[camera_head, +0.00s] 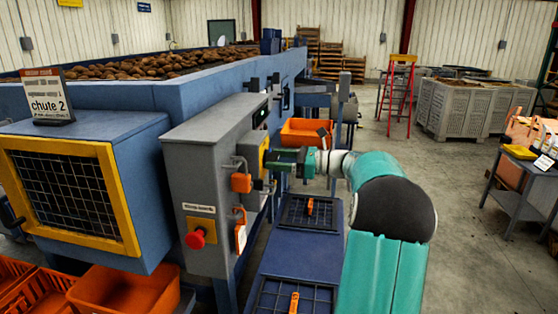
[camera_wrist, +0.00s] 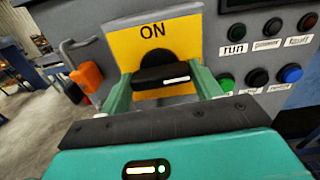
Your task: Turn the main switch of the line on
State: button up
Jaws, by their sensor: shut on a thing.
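The main switch is a black rotary handle (camera_wrist: 150,80) with a white mark, on a yellow plate (camera_wrist: 125,45) lettered ON at the top. In the wrist view the handle lies almost level and its white mark is on the right, away from ON. My gripper (camera_wrist: 162,80) is shut on the handle, one green finger at each end. In the head view my gripper (camera_head: 272,163) reaches the side of the grey control cabinet (camera_head: 195,165); the yellow plate (camera_head: 263,152) shows edge-on and the handle is hidden there.
An orange padlock (camera_wrist: 87,77) hangs left of the plate. Several buttons, one labelled run (camera_wrist: 237,32), sit close on the right. The cabinet also carries a red stop button (camera_head: 196,238). A blue bench with grids (camera_head: 300,255) stands below my arm. Open floor lies to the right.

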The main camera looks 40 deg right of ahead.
jog(key=n, duration=0.4)
jog(key=shift+s, duration=0.1)
jog(key=n, duration=0.4)
jog(key=shift+n, duration=0.3)
jog(key=n, duration=0.4)
jog(key=shift+f+n, duration=0.1)
jog(key=shift+n, duration=0.2)
jog(key=n, duration=0.4)
jog(key=o, duration=0.9)
jog(key=shift+s, duration=0.1)
jog(key=shift+o, duration=0.4)
